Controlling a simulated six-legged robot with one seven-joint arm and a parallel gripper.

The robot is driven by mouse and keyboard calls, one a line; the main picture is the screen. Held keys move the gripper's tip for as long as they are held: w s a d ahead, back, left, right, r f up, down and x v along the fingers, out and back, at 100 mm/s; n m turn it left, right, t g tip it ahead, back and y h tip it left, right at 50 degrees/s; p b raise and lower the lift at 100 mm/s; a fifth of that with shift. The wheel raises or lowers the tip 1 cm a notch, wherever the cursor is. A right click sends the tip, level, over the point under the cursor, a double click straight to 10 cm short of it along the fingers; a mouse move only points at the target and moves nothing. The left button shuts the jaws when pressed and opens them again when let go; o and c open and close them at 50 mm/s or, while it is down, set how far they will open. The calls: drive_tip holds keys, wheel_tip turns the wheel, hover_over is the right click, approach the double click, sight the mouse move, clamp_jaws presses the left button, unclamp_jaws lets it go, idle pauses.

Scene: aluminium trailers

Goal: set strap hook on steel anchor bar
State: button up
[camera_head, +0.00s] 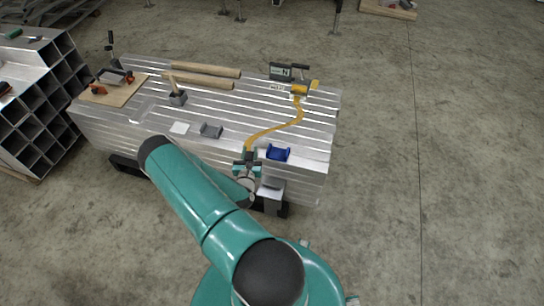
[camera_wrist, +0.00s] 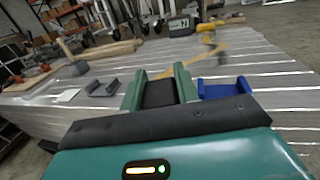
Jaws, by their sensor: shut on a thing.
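My gripper (camera_head: 247,163) is at the near edge of the ribbed aluminium deck, at the strap's near end. In the wrist view, my gripper (camera_wrist: 160,80) has its green fingers on both sides of a dark piece, apparently the strap hook (camera_wrist: 159,93); its shape is mostly hidden. The yellow strap (camera_head: 277,128) runs from the hook back across the deck to a yellow ratchet (camera_head: 300,89). The strap also shows in the wrist view (camera_wrist: 205,55). I cannot make out the steel anchor bar with certainty; a grey block (camera_head: 272,195) sits below the deck edge, partly behind my arm.
A blue cradle (camera_head: 278,153) stands just right of my gripper, a grey bracket (camera_head: 211,130) to its left. The right deck is mostly clear.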

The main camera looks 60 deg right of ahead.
drive_tip(key=s+d+f+m+g, duration=0.2)
drive_tip(key=s+d+g, duration=0.1)
drive_tip(key=s, duration=0.5)
drive_tip(key=shift+s+d+f+m+g+h, duration=0.15)
drive_tip(key=shift+d+f+m+g+h, duration=0.2)
drive_tip(key=shift+d, duration=0.3)
drive_tip(key=shift+a, duration=0.1)
drive_tip(key=shift+f, duration=0.15)
drive_tip(key=shift+f, duration=7.65)
drive_tip(key=o, duration=1.2)
drive_tip(key=shift+c, duration=0.2)
